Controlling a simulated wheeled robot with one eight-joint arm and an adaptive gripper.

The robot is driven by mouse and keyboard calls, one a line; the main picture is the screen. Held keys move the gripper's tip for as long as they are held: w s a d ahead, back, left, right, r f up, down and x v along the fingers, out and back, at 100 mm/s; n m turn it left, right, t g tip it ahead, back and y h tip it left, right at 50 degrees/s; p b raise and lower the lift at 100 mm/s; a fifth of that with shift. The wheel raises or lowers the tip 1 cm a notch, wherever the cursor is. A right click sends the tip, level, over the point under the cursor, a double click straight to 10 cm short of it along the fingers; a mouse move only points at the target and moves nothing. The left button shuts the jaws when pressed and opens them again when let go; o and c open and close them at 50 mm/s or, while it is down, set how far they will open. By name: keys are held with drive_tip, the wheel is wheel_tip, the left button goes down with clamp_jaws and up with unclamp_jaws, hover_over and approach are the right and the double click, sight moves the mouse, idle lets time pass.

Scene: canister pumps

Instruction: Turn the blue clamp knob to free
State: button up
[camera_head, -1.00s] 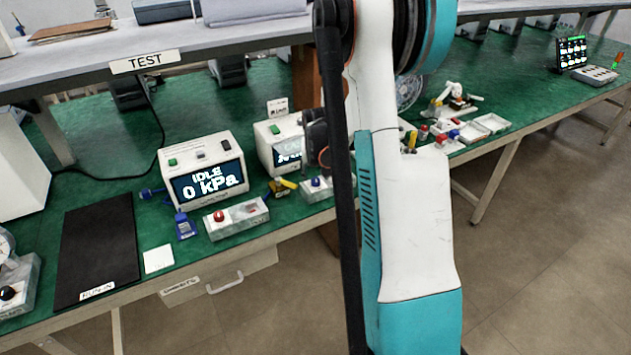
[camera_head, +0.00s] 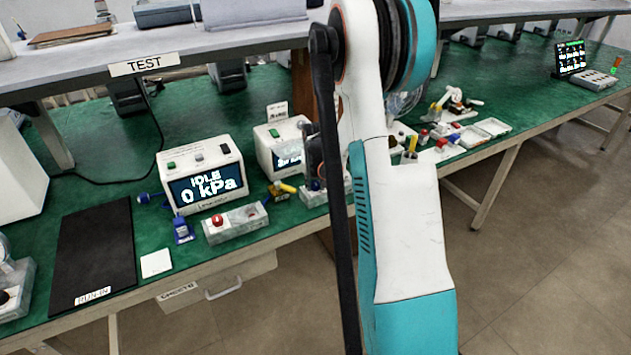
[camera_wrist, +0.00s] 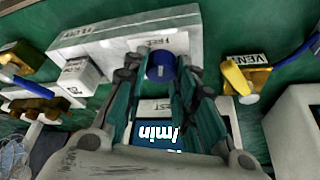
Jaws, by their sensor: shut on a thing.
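The blue clamp knob (camera_wrist: 160,66) stands on a pale block (camera_wrist: 110,42) in the wrist view, just below a white label that I cannot read surely. My gripper (camera_wrist: 160,75) has its fingers on both sides of the knob and is shut on it. How far the knob is turned cannot be told. In the head view the pale block (camera_head: 312,197) shows at the bench's front edge beside my arm, with a small blue bit of the knob (camera_head: 316,184) above it. My gripper is mostly hidden there behind my arm.
A yellow valve (camera_wrist: 240,78) with a VENT label is close right of the knob. A brass-coloured valve (camera_wrist: 42,100) and a white box (camera_wrist: 80,75) are at left. A meter reading 0 kPa (camera_head: 208,185) and a block with a red knob (camera_head: 235,222) stand further left on the green bench.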

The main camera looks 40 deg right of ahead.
drive_tip(key=shift+n+t+y, duration=0.4)
drive_tip(key=shift+n+y, duration=0.1)
drive_tip(key=shift+n, duration=1)
drive_tip(key=o, duration=1.1)
drive_tip(key=shift+c, duration=0.2)
drive_tip(key=shift+r, duration=0.1)
drive_tip(key=v, duration=1.2)
